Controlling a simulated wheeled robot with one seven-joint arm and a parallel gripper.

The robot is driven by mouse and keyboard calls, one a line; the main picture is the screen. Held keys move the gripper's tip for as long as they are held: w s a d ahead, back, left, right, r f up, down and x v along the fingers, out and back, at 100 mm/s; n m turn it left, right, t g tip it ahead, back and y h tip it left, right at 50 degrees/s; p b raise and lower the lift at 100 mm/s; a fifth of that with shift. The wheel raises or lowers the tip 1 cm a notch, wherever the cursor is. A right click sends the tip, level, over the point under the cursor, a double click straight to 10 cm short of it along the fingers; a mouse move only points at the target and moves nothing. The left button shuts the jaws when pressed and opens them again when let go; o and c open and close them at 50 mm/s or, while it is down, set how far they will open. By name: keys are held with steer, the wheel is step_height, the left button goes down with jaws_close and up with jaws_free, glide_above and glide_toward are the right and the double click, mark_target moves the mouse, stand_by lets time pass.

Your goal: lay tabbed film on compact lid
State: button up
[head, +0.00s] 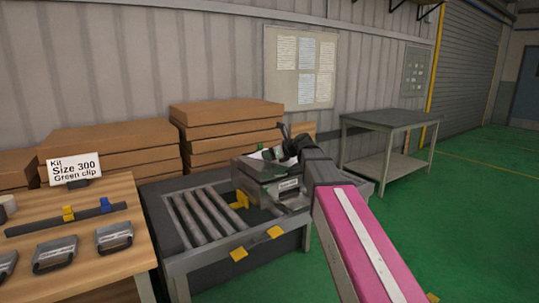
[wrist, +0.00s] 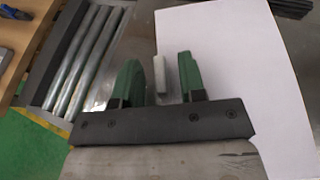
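My gripper (wrist: 159,82) has two green fingers, spread apart. A small pale upright tab (wrist: 160,73) stands in the gap between them, with space visible on both sides. The white film (wrist: 225,65) lies flat and reaches to the right of the fingers. It rests on a grey metal surface (wrist: 145,35), which looks like the top of the compact unit (head: 268,190). In the head view my gripper (head: 262,153) is over this unit, and my dark wrist hides part of its top. The tab cannot be made out there.
The unit stands at the end of a roller table (head: 200,214) with yellow brackets. A wooden bench (head: 110,188) at left holds a sign (head: 74,169) and several handled metal parts (head: 55,255). Stacked cartons (head: 225,112) stand behind. A grey table (head: 390,119) stands right, with open green floor.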

steer(key=v, duration=1.2)
